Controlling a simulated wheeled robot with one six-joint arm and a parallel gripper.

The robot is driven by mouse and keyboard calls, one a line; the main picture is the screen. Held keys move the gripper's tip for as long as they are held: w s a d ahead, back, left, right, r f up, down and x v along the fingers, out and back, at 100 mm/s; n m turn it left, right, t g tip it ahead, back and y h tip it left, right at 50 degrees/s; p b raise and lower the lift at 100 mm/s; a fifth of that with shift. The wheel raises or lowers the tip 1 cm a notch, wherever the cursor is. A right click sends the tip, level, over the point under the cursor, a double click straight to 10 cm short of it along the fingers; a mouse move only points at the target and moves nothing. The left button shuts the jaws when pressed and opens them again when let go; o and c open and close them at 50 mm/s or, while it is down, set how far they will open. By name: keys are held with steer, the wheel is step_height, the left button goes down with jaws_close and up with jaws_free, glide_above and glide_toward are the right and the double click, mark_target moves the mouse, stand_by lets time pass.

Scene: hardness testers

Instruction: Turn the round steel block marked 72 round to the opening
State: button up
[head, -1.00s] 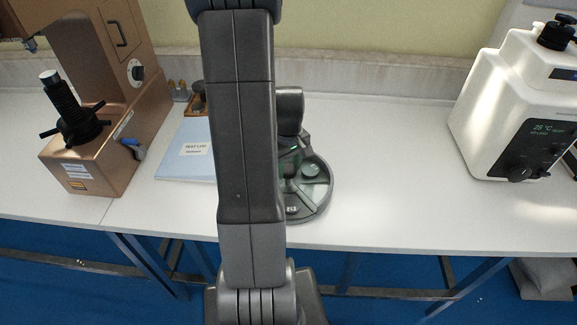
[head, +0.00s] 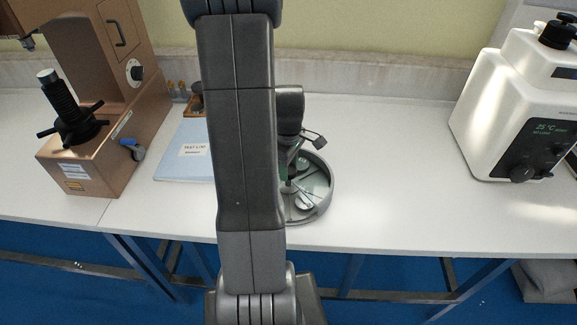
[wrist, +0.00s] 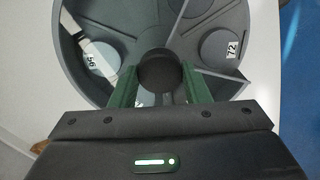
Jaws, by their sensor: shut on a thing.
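The round tray (wrist: 252,38) has divided compartments and a dark round knob (wrist: 160,78) at its middle. My gripper (wrist: 158,72) has its green fingers on either side of the knob and is shut on it. The round steel block marked 72 (wrist: 218,44) lies in a compartment right of the knob in the wrist view. A block marked 56 (wrist: 100,58) lies to the left. In the head view the tray (head: 328,198) is partly hidden behind my arm, and its block numbers cannot be read there. I cannot surely make out the opening.
A blue folder (head: 184,158) lies left of the tray. A copper-coloured tester (head: 85,165) stands at the far left and a white machine (head: 500,115) at the right. The white table (head: 395,170) is clear between tray and white machine.

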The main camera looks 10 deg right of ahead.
mark_target(289, 169)
steer(key=shift+w+n+b, duration=0.1)
steer(key=shift+n+b, duration=0.2)
steer(key=shift+n, duration=1.4)
steer(key=shift+r+n, duration=0.1)
steer(key=shift+n, duration=0.4)
steer(key=o, duration=1.4)
step_height(289, 169, up, 14)
steer(key=shift+f, duration=0.15)
steer(key=shift+f, duration=0.1)
